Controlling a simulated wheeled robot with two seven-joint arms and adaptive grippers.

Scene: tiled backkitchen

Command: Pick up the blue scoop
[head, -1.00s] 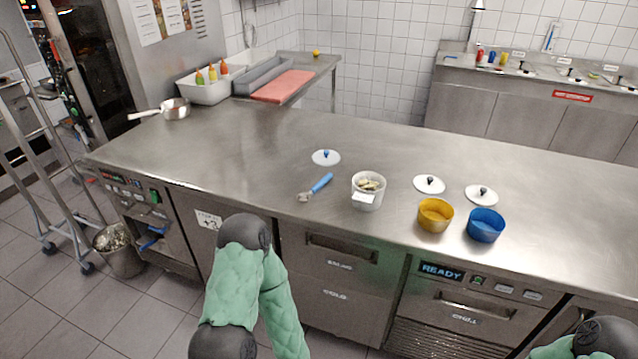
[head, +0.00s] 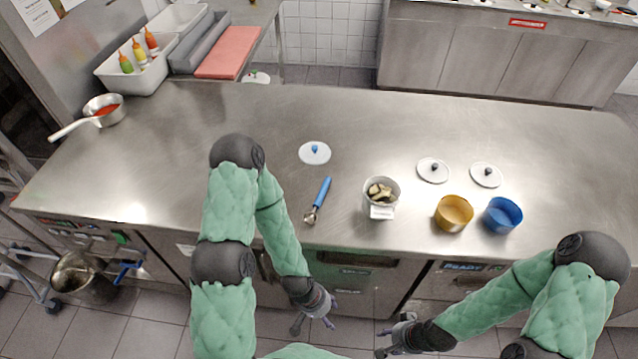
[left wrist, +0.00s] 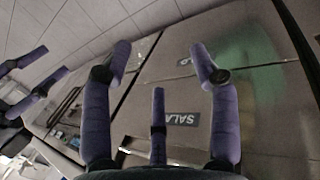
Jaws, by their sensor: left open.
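The blue scoop (head: 319,199) lies on the steel counter (head: 260,120), its blue handle pointing away and its metal bowl near the counter's front edge. My left gripper (head: 318,325) is open and empty, low in front of the counter and below the scoop. In the left wrist view its spread fingers (left wrist: 160,75) face the drawer fronts, and the scoop does not show there. My right gripper (head: 385,340) is also low in front of the counter, to the right of the left one. It looks empty, but its fingers are too small to read.
Near the scoop are a white lid with a blue knob (head: 315,153) and a white labelled pot (head: 382,192). A yellow bowl (head: 454,213), a blue bowl (head: 503,215) and two white lids stand further right. A saucepan (head: 104,110) is far left. The left counter is mostly clear.

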